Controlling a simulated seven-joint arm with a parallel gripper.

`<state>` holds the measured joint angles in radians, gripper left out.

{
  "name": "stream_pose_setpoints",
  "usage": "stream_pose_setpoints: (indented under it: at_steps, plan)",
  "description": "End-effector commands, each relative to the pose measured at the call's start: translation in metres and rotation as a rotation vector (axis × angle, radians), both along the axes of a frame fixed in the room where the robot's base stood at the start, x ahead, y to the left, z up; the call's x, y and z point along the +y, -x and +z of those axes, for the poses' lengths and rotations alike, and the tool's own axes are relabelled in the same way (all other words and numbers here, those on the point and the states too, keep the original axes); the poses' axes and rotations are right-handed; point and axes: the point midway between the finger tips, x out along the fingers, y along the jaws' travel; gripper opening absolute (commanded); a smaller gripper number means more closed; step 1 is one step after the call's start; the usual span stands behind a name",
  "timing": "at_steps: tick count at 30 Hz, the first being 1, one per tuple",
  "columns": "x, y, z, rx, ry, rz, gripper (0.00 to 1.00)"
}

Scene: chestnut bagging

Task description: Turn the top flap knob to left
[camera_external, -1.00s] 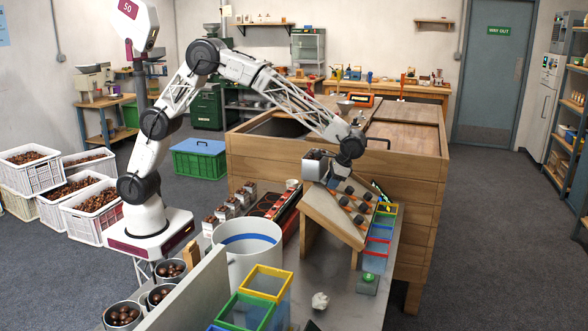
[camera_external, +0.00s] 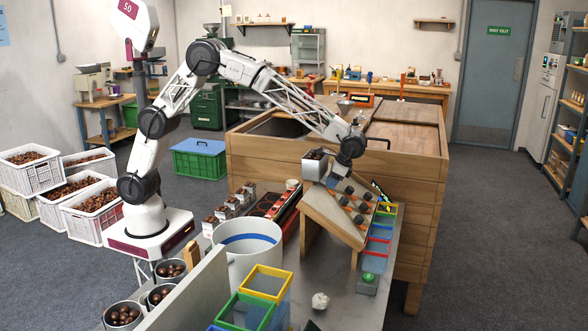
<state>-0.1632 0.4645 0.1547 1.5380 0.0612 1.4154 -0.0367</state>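The slanted wooden board (camera_external: 333,212) stands on the grey bench and carries several dark knobs, with orange strips between them. Some knobs show clearly, such as one on the right side (camera_external: 367,196) and one lower down (camera_external: 358,219). The upper part of the board is partly covered by my wrist, so I cannot tell whether the gripper touches the top flap knob.
A white bucket with a blue band (camera_external: 247,240) and yellow and green bins (camera_external: 268,283) are in front. A large wooden chest (camera_external: 400,225) stands behind. A crumpled white piece (camera_external: 320,300) lies on the bench.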

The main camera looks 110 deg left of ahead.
Motion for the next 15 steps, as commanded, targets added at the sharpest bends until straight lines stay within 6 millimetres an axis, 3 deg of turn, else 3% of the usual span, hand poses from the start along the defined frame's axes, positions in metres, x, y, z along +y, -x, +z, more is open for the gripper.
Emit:
stream_pose_setpoints:
  at_steps: [15]
  plan:
    - [0.0000, -0.0023, 0.0049, 0.000, 0.000, 0.001, 0.46]
